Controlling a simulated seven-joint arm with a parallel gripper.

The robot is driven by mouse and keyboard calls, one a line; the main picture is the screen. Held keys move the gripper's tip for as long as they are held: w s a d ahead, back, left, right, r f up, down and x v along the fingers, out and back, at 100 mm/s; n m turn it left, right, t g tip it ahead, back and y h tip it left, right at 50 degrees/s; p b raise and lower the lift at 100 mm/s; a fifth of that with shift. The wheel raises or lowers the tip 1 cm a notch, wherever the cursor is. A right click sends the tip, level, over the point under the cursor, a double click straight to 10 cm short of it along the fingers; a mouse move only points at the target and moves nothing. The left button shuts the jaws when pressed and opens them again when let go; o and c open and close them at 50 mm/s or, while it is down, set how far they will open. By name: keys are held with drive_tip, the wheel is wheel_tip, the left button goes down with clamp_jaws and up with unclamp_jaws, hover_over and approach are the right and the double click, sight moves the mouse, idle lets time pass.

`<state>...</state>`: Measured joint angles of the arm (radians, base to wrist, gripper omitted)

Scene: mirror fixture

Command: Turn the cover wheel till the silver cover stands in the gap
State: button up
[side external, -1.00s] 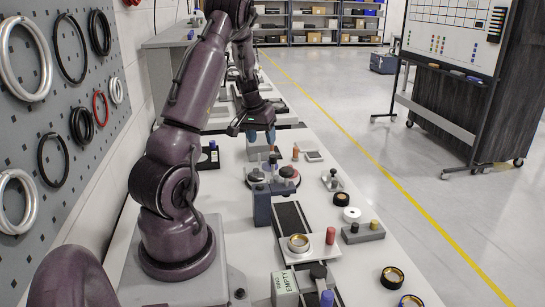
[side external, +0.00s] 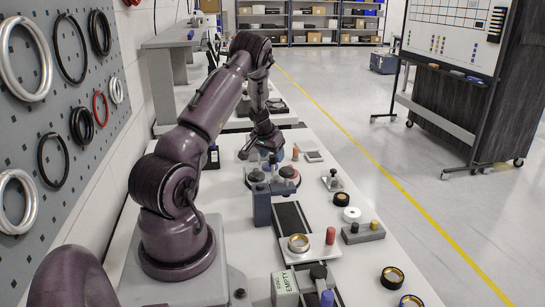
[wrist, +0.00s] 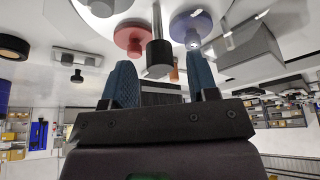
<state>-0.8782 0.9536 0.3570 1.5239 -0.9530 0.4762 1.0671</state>
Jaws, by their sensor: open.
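The fixture (side external: 262,205) stands mid-bench with a blue-grey block and round wheels on top. I cannot tell which wheel is the cover wheel. My gripper (wrist: 160,82) is open, its two blue fingers spread, with the post between them in the picture; contact cannot be told. In the side view my gripper (side external: 272,150) is low behind the fixture. The silver cover and gap cannot be made out.
A dark track (side external: 291,222) leads to a plate with a brass ring (side external: 299,243). A red peg (side external: 330,236), a grey block with pegs (side external: 362,233) and loose rings lie to the right. An orange peg (side external: 295,153) stands near my gripper. The bench's right edge is open.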

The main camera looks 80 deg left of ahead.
drive_tip(key=shift+w+a+f, duration=0.2)
drive_tip(key=shift+f, duration=0.4)
clamp_jaws()
